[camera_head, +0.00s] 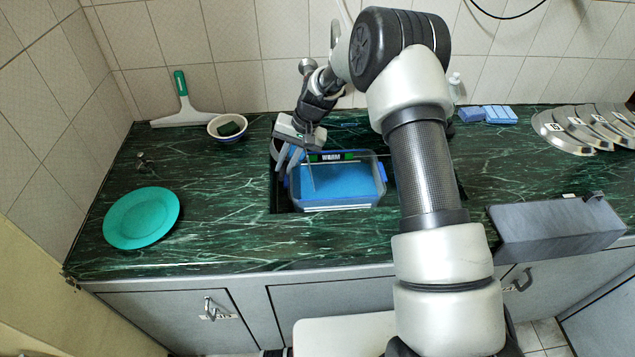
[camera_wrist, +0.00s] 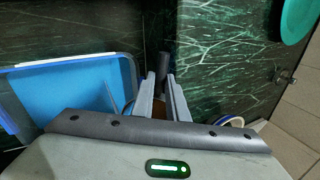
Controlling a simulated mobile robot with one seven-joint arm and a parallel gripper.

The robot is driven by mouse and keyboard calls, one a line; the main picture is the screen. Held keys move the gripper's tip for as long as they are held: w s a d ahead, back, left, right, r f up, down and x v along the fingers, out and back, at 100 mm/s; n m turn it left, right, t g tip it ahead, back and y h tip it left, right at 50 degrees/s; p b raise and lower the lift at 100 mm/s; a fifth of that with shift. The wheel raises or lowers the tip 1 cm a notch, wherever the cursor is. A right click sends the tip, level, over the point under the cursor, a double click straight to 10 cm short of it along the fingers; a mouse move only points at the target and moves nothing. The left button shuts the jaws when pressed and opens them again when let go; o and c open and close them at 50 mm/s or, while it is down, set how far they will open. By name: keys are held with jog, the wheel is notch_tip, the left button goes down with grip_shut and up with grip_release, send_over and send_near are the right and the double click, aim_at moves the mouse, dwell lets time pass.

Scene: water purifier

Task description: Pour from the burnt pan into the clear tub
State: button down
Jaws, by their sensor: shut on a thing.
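The clear tub (camera_head: 336,203) has blue rims and a bright blue inside. It sits in the sink opening, and it also shows at the left of the wrist view (camera_wrist: 122,75). My gripper (camera_head: 290,160) is over the tub's left edge, pointing down. In the wrist view its fingers (camera_wrist: 160,90) are closed around a dark handle-like piece, which I take as part of the burnt pan (camera_wrist: 163,64). The pan's bowl is hidden or too small to make out. A thin line runs down into the tub beside my gripper; I cannot tell what it is.
A teal plate (camera_head: 141,217) lies left on the green marble counter. A bowl with a dark sponge (camera_head: 228,127) and a squeegee (camera_head: 183,105) stand behind it. Blue sponges (camera_head: 487,114), metal lids (camera_head: 562,132) and a dark grey box (camera_head: 560,230) are at the right.

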jog(key=shift+d+f+y+b, duration=0.3)
jog(key=shift+d+f+b, duration=0.15)
jog(key=shift+f+b, duration=0.1)
notch_tip(320, 180, down, 7)
jog(key=d+y+b, duration=0.1)
jog(key=y+b, duration=0.1)
jog(key=b, duration=0.4)
jog(key=shift+s+d+r, duration=0.15)
jog(key=shift+s+r, duration=0.05)
dwell(0.5)
jog(key=shift+d+r+t+y+b, duration=0.2)
jog(key=shift+d+t+y+b, duration=0.15)
jog(key=shift+y+b, duration=0.35)
dwell(0.4)
jog(key=shift+s+d+r+t+y+b, duration=0.1)
jog(key=shift+d+r+t+y+b, duration=0.1)
jog(key=shift+d+y+b, duration=0.45)
jog(key=shift+s+d+r+t+y+b, duration=0.1)
jog(key=shift+d+r+y+b, duration=0.1)
jog(key=shift+y+b, duration=0.75)
dwell(1.1)
